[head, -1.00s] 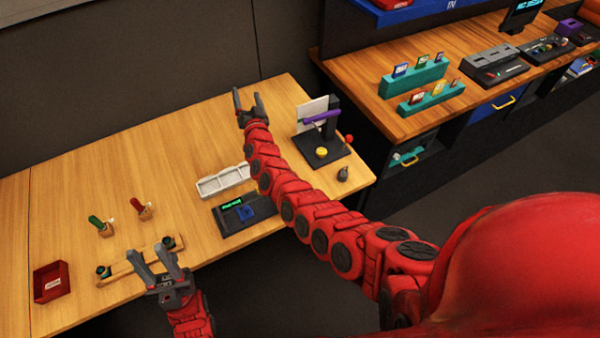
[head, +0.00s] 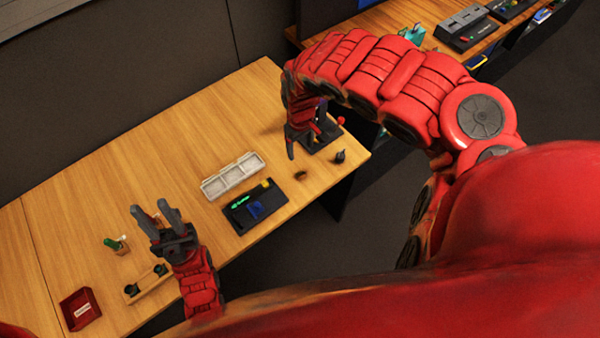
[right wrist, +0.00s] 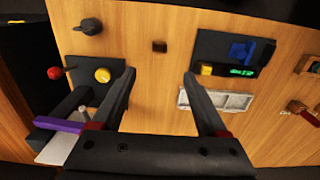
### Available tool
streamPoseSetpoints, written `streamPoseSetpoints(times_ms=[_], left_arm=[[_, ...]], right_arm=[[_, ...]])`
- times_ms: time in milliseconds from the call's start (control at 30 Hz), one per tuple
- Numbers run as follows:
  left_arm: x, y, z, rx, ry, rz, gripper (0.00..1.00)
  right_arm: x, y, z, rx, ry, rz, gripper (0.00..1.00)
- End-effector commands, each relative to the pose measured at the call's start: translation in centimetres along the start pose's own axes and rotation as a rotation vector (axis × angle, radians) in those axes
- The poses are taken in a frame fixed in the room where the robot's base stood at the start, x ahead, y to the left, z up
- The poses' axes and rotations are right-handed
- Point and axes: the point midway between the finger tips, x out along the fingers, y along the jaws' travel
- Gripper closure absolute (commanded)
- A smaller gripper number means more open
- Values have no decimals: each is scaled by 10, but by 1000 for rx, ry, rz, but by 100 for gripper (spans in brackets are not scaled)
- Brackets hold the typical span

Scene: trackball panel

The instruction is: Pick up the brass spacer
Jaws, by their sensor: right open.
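A small dark brown block (right wrist: 159,46) lies on the bare wood in the right wrist view, beyond and between my fingertips. It also shows as a dark spot in the head view (head: 300,176). It may be the brass spacer, but its colour does not make this certain. My right gripper (right wrist: 159,74) is open and empty above the table, pointing down; in the head view (head: 292,142) it is partly hidden by its own wrist. My left gripper (head: 150,208) is open and empty over the table's left part.
A black panel (head: 236,219) with a blue part, a green display and a yellow piece lies near the block. A white compartment tray (head: 206,189) is behind it. A black stand (right wrist: 77,91) with a yellow disc and a dark knob (right wrist: 90,26) are at the other side.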

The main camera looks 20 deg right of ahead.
Motion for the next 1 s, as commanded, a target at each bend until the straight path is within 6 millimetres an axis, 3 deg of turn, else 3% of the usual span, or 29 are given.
streamPoseSetpoints(times_ms=[33, 100, 400, 733, 1000], left_arm=[[-18, 1, 3, 0, -1, 0, 61], [-32, 2, 6, 0, -1, 0, 61], [-76, 4, 13, 0, 0, 0, 61], [-82, 4, 14, 0, 0, 0, 61], [-79, 4, 13, 0, 0, 0, 61]], right_arm=[[18, -1, 0, -1, 1, -1, 24], [36, -2, -1, 0, 2, -5, 24], [101, -3, -3, 0, 9, -6, 24], [119, -2, -4, -3, 7, -4, 24], [153, -2, -5, -2, 6, -9, 24]])
